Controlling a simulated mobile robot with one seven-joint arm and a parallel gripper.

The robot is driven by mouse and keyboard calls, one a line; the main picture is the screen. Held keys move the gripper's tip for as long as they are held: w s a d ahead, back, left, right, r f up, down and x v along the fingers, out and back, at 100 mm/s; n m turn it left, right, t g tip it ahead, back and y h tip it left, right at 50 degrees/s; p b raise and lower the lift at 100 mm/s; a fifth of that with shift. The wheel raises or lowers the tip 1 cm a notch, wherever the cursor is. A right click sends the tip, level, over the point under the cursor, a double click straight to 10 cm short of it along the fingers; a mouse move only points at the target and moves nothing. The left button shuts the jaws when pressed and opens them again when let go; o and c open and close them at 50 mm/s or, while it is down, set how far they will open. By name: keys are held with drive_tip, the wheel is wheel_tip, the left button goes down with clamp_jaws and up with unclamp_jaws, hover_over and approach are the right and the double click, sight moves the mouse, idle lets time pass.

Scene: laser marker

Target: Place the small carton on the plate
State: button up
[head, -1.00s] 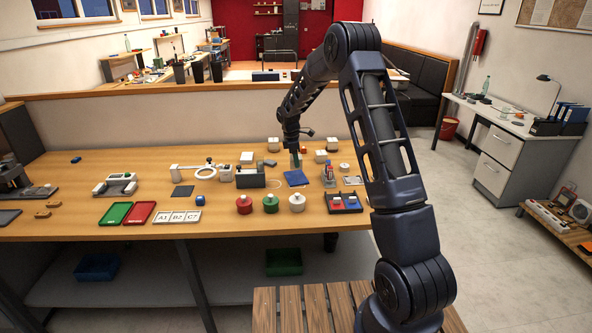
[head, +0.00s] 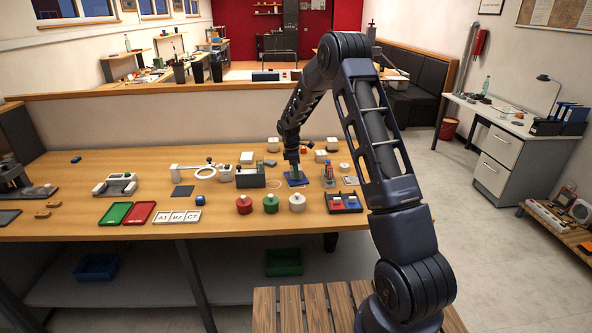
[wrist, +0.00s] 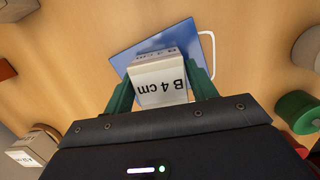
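The small carton (wrist: 160,82) is a pale box marked "B 4 cm" in the wrist view. The green fingers of my gripper (wrist: 162,90) lie along its two sides, shut on it. The blue plate (wrist: 125,60) shows behind and around the carton. In the head view my gripper (head: 294,171) is low over the blue plate (head: 300,182) on the wooden table. The carton is hard to make out there, and I cannot tell whether it touches the plate.
Other pale boxes stand nearby, one (head: 247,157) to the left and another (head: 321,156) to the right. A grey box-shaped fixture (head: 250,178) is left of the plate. Red, green and white round pots, such as the green one (head: 270,203), stand in front.

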sight(292, 168)
drive_tip(key=shift+o, duration=1.1)
wheel_tip(292, 168, up, 12)
drive_tip(key=a, duration=0.1)
drive_tip(key=shift+a+r, duration=0.2)
drive_tip(key=shift+a, duration=0.15)
drive_tip(key=s+d+r+m+t+y, duration=0.1)
drive_tip(key=s+d+r+m, duration=0.3)
drive_tip(key=s+d+r, duration=0.45)
drive_tip(key=s+d+r+m+t, duration=0.1)
drive_tip(key=s+d+r+m, duration=0.35)
drive_tip(key=s+r, duration=0.6)
drive_tip(key=s+d+m+t, duration=0.1)
drive_tip(key=s+d+m, duration=0.1)
drive_tip(key=s, duration=0.7)
drive_tip(key=s+d+m, duration=0.3)
drive_tip(key=s+m, duration=0.1)
drive_tip(key=s, duration=0.6)
drive_tip(key=s+d+m+t, duration=0.1)
drive_tip(key=s+d+m, duration=0.2)
drive_tip(key=s, duration=0.7)
drive_tip(key=shift+f+t+y, duration=0.15)
drive_tip(key=shift+t+y, duration=0.15)
drive_tip(key=shift+y, duration=0.1)
